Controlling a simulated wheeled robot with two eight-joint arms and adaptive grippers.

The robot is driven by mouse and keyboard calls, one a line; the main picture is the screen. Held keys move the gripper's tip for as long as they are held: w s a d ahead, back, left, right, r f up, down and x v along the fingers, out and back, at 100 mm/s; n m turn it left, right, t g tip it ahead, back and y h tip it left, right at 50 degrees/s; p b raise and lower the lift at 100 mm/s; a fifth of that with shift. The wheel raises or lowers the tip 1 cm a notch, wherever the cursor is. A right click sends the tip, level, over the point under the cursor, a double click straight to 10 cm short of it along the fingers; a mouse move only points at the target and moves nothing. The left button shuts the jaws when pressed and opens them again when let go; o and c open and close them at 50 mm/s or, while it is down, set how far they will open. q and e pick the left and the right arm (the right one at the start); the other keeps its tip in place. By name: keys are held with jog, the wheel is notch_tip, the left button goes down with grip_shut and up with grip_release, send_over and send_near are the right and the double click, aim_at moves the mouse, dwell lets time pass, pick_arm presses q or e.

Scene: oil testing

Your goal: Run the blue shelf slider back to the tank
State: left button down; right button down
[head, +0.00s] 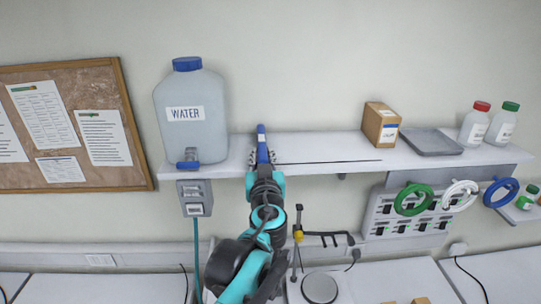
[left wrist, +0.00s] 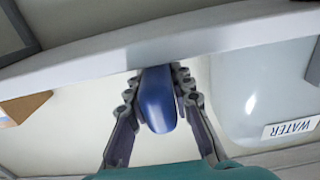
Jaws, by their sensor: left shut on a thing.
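The blue slider (head: 262,140) stands upright at the front edge of the wall shelf (head: 340,152), just right of the water tank (head: 191,115). A thin dark slot line runs from it to the right along the shelf. My left gripper (head: 262,160) is at the shelf edge and shut on the slider. In the left wrist view the blue slider (left wrist: 157,98) sits between both fingers, and the tank (left wrist: 262,90) shows to the right. The tank is pale and translucent, with a blue cap and a WATER label. My right gripper is not in view.
A cardboard box (head: 381,124), a grey tray (head: 430,141) and two white bottles stand farther right on the shelf. Coiled green, white and blue cables (head: 460,195) hang below. A blue tap (head: 188,163) is at the tank's foot. A corkboard (head: 75,125) hangs at left.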

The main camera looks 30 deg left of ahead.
pick_arm(q)
jog(key=shift+s+a, duration=0.1)
jog(key=shift+a, duration=0.05)
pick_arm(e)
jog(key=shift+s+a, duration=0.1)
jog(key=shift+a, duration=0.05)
pick_arm(q)
jog(key=c, duration=1.3)
grip_release()
jog(key=shift+s+a, duration=0.15)
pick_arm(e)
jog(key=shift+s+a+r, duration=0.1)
pick_arm(q)
jog(key=v, duration=1.2)
